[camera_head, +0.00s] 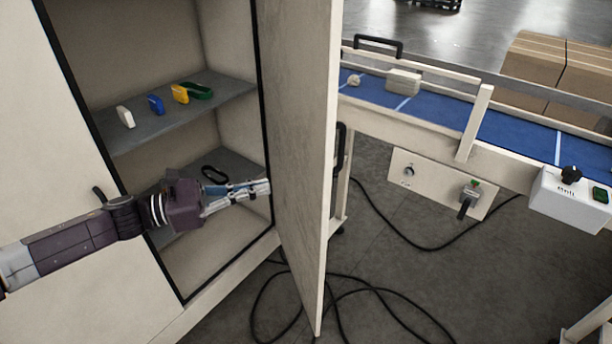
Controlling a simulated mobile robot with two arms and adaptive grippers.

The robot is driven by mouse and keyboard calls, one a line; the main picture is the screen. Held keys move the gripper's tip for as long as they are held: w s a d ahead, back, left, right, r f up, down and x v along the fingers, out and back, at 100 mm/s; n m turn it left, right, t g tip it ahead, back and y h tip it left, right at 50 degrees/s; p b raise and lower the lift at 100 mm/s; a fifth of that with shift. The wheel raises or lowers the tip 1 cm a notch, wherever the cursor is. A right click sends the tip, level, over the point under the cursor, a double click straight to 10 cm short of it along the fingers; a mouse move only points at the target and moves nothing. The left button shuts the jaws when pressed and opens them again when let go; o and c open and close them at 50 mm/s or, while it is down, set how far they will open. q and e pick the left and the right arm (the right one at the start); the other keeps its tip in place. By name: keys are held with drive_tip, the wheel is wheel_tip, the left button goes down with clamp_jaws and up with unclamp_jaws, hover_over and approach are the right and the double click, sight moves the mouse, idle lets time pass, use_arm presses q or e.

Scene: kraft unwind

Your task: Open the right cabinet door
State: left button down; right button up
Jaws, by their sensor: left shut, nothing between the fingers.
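The right cabinet door (300,120) stands swung wide open, seen nearly edge-on, with its inner face towards the cabinet opening. Its black handle (340,147) shows at the far side of the door. The left cabinet door (70,190) is closed. My left gripper (266,187) reaches across the cabinet opening with its fingers shut and nothing held. Its fingertips are close to the inner face of the right door; I cannot tell whether they touch it. My right gripper is not in view.
The cabinet shelf (150,133) holds white, blue, yellow and green items. A black ring-shaped item (214,174) lies on the lower shelf. Right of the door stands a blue conveyor (440,110) with a control box (570,200). Black cables (345,278) lie on the floor.

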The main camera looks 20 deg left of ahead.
sight(319, 175)
use_arm(q)
drive_tip(key=p+x, duration=0.1)
drive_tip(key=x, duration=0.2)
drive_tip(key=p+x, duration=0.1)
drive_tip(key=x, duration=0.2)
drive_tip(key=p+x, duration=0.2)
drive_tip(key=x, duration=0.1)
drive_tip(key=shift+w+d+r, duration=0.15)
drive_tip(key=shift+d+r, duration=0.05)
drive_tip(key=shift+r, duration=0.05)
drive_tip(key=shift+w+d+f+p, duration=0.2)
drive_tip(key=shift+w+d+p, duration=0.2)
drive_tip(key=shift+d, duration=0.1)
drive_tip(key=w+d+n+t+y+b, duration=0.2)
drive_tip(key=w+d+n+t+y, duration=0.3)
drive_tip(key=w+d, duration=1.3)
drive_tip(key=shift+d+y+b, duration=0.3)
drive_tip(key=shift+d+y, duration=0.05)
drive_tip(key=shift+y, duration=0.15)
